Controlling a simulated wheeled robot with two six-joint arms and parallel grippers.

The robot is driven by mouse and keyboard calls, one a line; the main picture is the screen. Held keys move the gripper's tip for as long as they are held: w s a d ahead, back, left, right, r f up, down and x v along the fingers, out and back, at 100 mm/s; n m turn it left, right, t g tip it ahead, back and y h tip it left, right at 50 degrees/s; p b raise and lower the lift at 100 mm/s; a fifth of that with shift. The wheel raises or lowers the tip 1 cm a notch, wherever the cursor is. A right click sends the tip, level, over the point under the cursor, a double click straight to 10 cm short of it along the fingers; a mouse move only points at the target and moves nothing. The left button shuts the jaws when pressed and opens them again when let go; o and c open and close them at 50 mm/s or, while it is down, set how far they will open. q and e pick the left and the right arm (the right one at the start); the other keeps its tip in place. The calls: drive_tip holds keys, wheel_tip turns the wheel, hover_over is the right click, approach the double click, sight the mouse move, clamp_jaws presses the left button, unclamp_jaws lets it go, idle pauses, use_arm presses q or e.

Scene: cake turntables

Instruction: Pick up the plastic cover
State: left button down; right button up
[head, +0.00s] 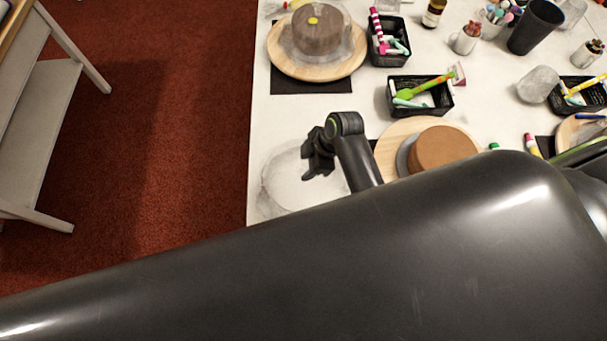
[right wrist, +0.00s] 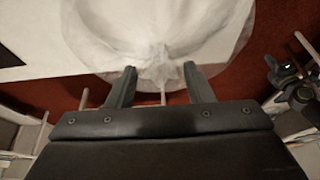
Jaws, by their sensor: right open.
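The plastic cover (head: 284,180) is a clear, whitish, rounded dome at the table's near left edge in the head view. My right gripper (head: 318,165) is over its right part. In the right wrist view, the cover (right wrist: 150,30) fills the top middle, with a small knob-like part just beyond and between the fingertips of my open right gripper (right wrist: 160,78). I cannot tell whether the fingers touch it. A dark jointed part (right wrist: 290,88), likely my left gripper, shows at the right of that view; its jaws are unclear.
A brown cake (head: 443,150) on a wooden turntable stands right of my right gripper. Another turntable (head: 288,66) at the back left bears a cake under a clear cover.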

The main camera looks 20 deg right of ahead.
drive_tip(key=shift+x, duration=0.75)
drive_tip(key=shift+d, duration=0.1)
clamp_jaws()
drive_tip(key=shift+r, duration=0.15)
